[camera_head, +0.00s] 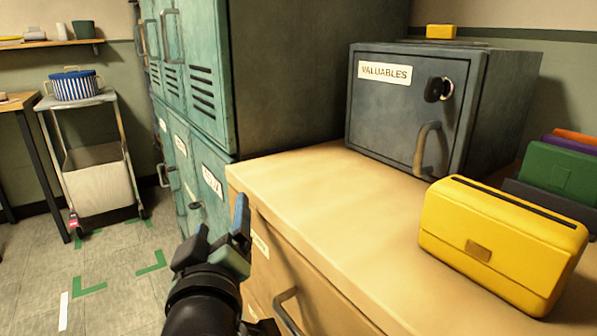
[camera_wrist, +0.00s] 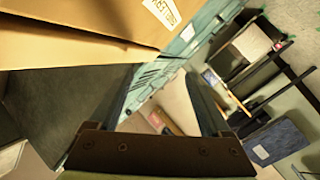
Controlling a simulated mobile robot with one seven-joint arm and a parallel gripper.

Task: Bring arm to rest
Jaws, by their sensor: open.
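My gripper (camera_head: 222,232) is in the lower middle of the head view, in front of the wooden cabinet's left edge and the teal lockers. In the wrist view my gripper (camera_wrist: 172,95) has its two fingers spread apart with nothing between them. The wooden cabinet (camera_head: 310,185) stands to the right of my gripper, and its drawer front faces me. In the wrist view the cabinet (camera_wrist: 70,40) fills the upper left, close to one finger. I cannot tell whether they touch.
A grey safe (camera_head: 400,115) labelled VALUABLES and a yellow box (camera_head: 500,240) sit on the cabinet top. Teal lockers (camera_head: 195,75) stand behind my gripper. A cart (camera_head: 95,155) with a striped pot (camera_head: 75,87) is at left. The floor (camera_head: 110,265) at lower left is mostly clear.

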